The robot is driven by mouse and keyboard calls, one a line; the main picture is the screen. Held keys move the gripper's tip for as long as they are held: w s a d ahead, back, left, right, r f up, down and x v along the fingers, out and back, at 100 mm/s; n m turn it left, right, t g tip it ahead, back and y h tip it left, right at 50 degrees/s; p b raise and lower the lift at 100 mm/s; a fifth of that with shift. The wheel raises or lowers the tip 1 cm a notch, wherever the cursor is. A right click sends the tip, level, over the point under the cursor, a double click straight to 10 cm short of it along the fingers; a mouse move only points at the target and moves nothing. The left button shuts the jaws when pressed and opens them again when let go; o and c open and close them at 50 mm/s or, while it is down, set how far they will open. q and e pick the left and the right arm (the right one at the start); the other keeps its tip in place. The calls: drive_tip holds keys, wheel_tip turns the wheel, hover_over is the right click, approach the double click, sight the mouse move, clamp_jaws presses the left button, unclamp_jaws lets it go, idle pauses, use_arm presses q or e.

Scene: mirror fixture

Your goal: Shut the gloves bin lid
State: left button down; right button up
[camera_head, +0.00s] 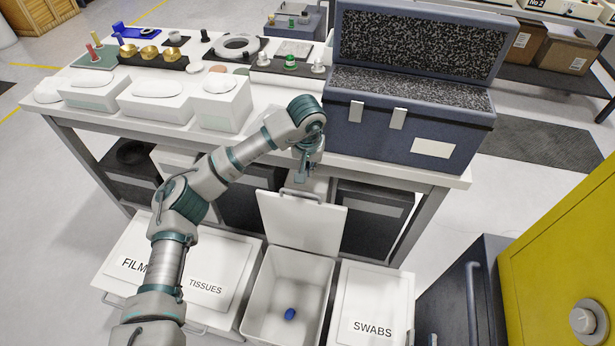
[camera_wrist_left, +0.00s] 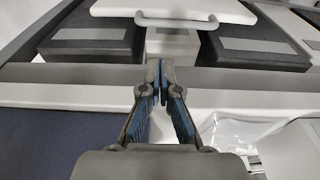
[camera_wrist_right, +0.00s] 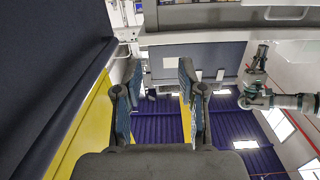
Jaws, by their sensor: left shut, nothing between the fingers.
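The gloves bin is the open white bin (camera_head: 287,300), between the tissues and swabs bins, with a small blue item (camera_head: 290,314) inside. Its white lid (camera_head: 302,222) stands up at the rear edge, with a grey handle (camera_head: 299,193) at the top. The lid and handle also show at the top of the left wrist view (camera_wrist_left: 172,8). My left gripper (camera_head: 306,173) is shut and empty, near the table edge just above and behind the lid's handle; contact is not visible. My right gripper (camera_wrist_right: 157,82) is open and empty; it is outside the head view.
The white table (camera_head: 460,178) carries a blue-grey case (camera_head: 390,135) and white boxes above the bins. The swabs bin (camera_head: 372,305) and tissues bin (camera_head: 215,285) are closed on either side. A yellow cabinet (camera_head: 565,250) stands at the right.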

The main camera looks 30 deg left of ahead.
use_arm(q)
drive_tip(key=f, duration=0.1)
drive_tip(key=f+b, duration=0.1)
drive_tip(key=f, duration=0.3)
drive_tip(key=shift+w+d, duration=0.1)
drive_tip(key=shift+w, duration=0.2)
drive_tip(key=shift+w+a+f+b, duration=0.15)
drive_tip(key=shift+f+b, duration=0.15)
drive_tip(key=shift+f, duration=0.5)
drive_tip(key=shift+w+f+b, duration=0.15)
drive_tip(key=shift+f+b, duration=0.1)
drive_tip(key=shift+f, duration=0.5)
drive_tip(key=shift+w+a+f+b, duration=0.15)
drive_tip(key=shift+f+b, duration=0.15)
drive_tip(key=shift+f, duration=0.5)
use_arm(e)
wheel_tip(320, 180, up, 6)
drive_tip(key=s+t+y, duration=0.1)
drive_tip(key=t, duration=0.4)
drive_tip(key=shift+d+m, duration=0.3)
